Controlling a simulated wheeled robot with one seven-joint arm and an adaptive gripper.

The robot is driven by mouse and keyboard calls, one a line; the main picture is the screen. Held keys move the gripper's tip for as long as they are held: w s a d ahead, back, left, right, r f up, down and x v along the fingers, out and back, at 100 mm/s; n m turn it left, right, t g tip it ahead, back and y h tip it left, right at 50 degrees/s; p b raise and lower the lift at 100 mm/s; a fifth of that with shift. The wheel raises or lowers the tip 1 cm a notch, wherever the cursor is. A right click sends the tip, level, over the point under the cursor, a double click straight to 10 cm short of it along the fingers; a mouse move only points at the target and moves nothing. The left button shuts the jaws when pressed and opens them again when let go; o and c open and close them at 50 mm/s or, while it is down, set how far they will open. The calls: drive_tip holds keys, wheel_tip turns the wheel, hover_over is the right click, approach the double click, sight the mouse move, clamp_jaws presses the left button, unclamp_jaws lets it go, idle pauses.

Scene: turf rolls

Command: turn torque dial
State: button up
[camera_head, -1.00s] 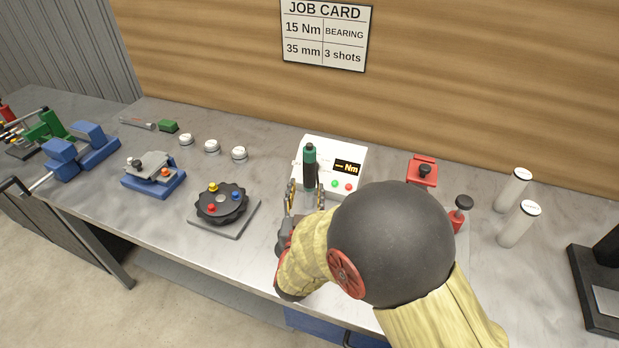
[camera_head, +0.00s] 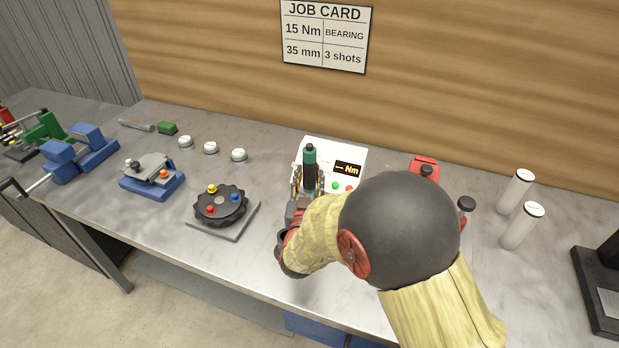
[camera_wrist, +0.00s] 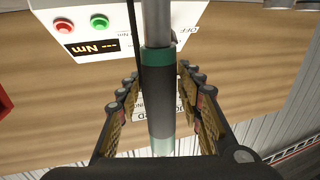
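The torque driver (camera_head: 310,160), with a dark grip and green bands, stands upright in front of the white tester box (camera_head: 327,152). The tester has a display reading "-- Nm" (camera_head: 347,169) and a green and a red button. My gripper (camera_head: 308,184) is around the driver from the front. In the wrist view, the driver (camera_wrist: 160,85) runs between the two open fingers of my gripper (camera_wrist: 160,112), with a gap on each side. No separate dial markings can be made out on the driver.
A black rotary fixture (camera_head: 219,206) with coloured knobs sits to the left. A blue-based clamp (camera_head: 152,176) and several white round pieces lie beyond it. A red device (camera_head: 424,168) and white cylinders (camera_head: 522,224) stand to the right. A job card (camera_head: 326,36) hangs on the wall.

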clamp_jaws()
idle(0.3)
drive_tip(key=shift+r, duration=0.25)
